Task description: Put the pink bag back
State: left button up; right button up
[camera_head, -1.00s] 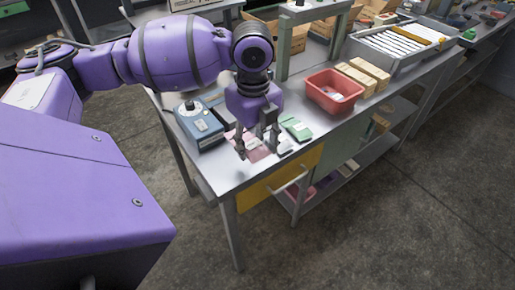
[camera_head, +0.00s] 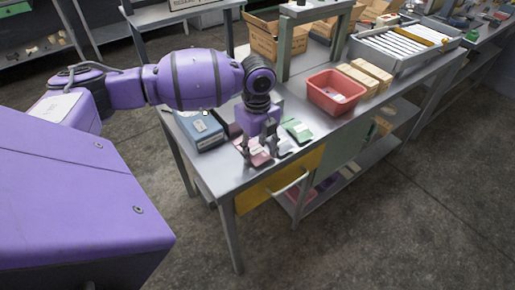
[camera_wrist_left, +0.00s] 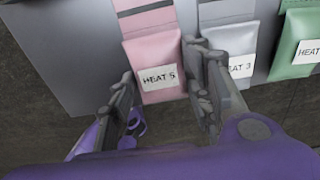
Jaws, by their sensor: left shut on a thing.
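The pink bag (camera_head: 261,159), labelled HEAT 5, lies flat near the front edge of the grey workbench (camera_head: 228,174). It shows upright in the left wrist view (camera_wrist_left: 155,52). My left gripper (camera_head: 261,153) is low over it, one finger on each side, and is shut on the bag. Part of the bag is hidden behind the fingers in the head view. A grey bag (camera_wrist_left: 231,38) labelled HEAT 3 lies just to its right, close to the right finger. A green bag (camera_head: 298,130) lies beyond that. My right gripper is not in view.
A blue box-shaped device (camera_head: 201,131) stands left of the bags. A red bin (camera_head: 322,99) stands to the right, with wooden blocks (camera_head: 371,72) beside it. A yellow drawer front with a handle (camera_head: 285,182) is below the bench edge.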

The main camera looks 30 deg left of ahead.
aim_at(257, 151)
pick_arm(q)
jog(key=shift+f, duration=0.15)
jog(key=o, duration=1)
jog(key=shift+o, duration=0.2)
notch_tip(257, 151, up, 12)
jog(key=shift+r, duration=0.2)
